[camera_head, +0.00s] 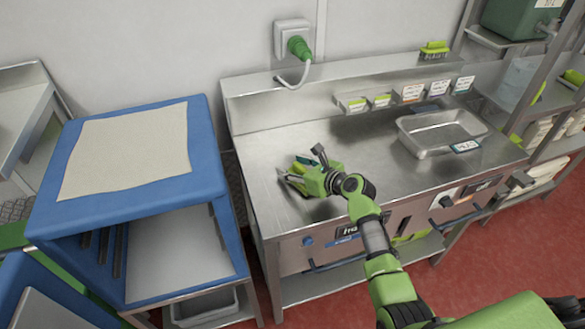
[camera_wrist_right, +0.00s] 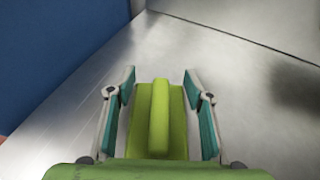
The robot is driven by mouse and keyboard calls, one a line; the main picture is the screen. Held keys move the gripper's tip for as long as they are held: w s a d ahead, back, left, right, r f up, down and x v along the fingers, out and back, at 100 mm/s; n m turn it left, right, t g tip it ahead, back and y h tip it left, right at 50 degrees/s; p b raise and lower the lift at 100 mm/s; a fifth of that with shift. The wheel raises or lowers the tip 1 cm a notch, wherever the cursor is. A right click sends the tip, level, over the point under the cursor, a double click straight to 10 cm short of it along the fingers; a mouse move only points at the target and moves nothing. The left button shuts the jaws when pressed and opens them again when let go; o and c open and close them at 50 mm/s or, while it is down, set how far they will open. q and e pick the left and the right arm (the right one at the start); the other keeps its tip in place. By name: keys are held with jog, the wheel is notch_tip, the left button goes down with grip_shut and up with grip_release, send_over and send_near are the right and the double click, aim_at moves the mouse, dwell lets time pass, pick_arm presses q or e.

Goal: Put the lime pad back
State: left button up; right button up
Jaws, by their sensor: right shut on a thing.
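The lime pad (camera_wrist_right: 159,120), a flat block with a raised grip bar along its middle, sits between the fingers of my right gripper (camera_wrist_right: 159,88) in the right wrist view. The gripper is shut on it, with a teal finger pad at each side. In the head view my right gripper (camera_head: 293,174) is low over the left part of the steel counter (camera_head: 265,150). The held pad is hard to tell from my green gripper there. I cannot tell whether it touches the counter. My left gripper is not in view.
A similar lime item (camera_head: 434,47) stands on the counter's back ledge. Small lime-marked holders (camera_head: 362,101) and label cards (camera_head: 438,88) line the backsplash. A steel pan (camera_head: 420,150) stands at right. A blue cabinet (camera_head: 50,215) borders the left. The counter's middle is clear.

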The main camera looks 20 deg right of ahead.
jog(key=shift+d+f, duration=0.1)
jog(key=o, duration=1.3)
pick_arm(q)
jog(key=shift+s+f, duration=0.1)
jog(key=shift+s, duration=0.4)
pick_arm(e)
jog(key=shift+s, duration=0.2)
jog(key=v, duration=1.1)
jog(key=shift+s+d+r, duration=0.15)
jog(key=shift+s+r, duration=0.1)
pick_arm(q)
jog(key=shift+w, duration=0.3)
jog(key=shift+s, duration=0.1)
